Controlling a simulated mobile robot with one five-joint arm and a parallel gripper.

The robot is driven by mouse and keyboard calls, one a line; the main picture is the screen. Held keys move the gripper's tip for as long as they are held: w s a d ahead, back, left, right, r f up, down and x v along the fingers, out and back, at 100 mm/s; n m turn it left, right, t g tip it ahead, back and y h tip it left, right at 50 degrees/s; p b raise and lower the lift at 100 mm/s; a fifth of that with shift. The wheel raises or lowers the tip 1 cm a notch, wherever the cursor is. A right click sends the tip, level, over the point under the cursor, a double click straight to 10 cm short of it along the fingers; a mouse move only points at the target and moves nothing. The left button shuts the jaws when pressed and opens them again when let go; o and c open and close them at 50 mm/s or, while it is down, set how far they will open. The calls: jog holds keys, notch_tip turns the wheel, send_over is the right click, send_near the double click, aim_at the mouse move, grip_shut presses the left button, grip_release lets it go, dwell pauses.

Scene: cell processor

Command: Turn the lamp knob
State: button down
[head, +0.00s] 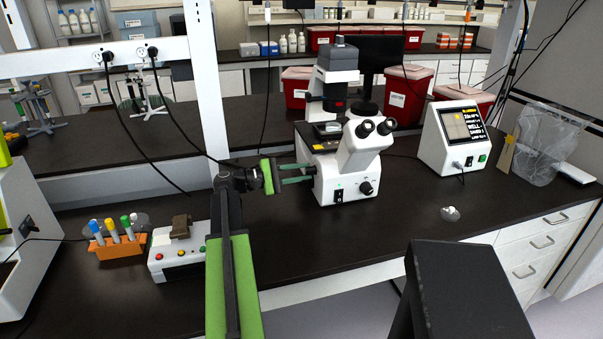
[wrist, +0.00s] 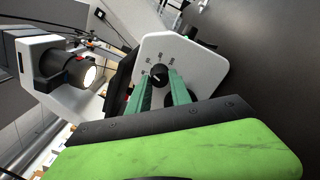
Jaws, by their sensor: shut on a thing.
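The lamp knob (wrist: 160,74) is a small black dial with a white pointer line, on a white side panel (wrist: 178,50) with printed marks around it. My gripper (wrist: 164,78) has its two green fingers on either side of the knob and is shut on it. A lit round lamp (wrist: 90,76) shows at the left of the wrist view.
A box with a screen (head: 460,138) stands right of the microscope. An orange rack of tubes (head: 118,247) and a small white device (head: 178,256) stand at the left. The dark bench is clear in front of the microscope, apart from a small clear item (head: 450,214).

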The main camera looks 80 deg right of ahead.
jog(key=m, duration=0.9)
jog(key=shift+m, duration=0.3)
dwell(0.5)
jog(key=c, duration=1.2)
grip_release()
jog(key=shift+o, duration=0.2)
jog(key=shift+w, duration=0.15)
jog(key=v, duration=1.7)
jog(key=shift+w+a+r, duration=0.1)
jog(key=shift+a, duration=0.05)
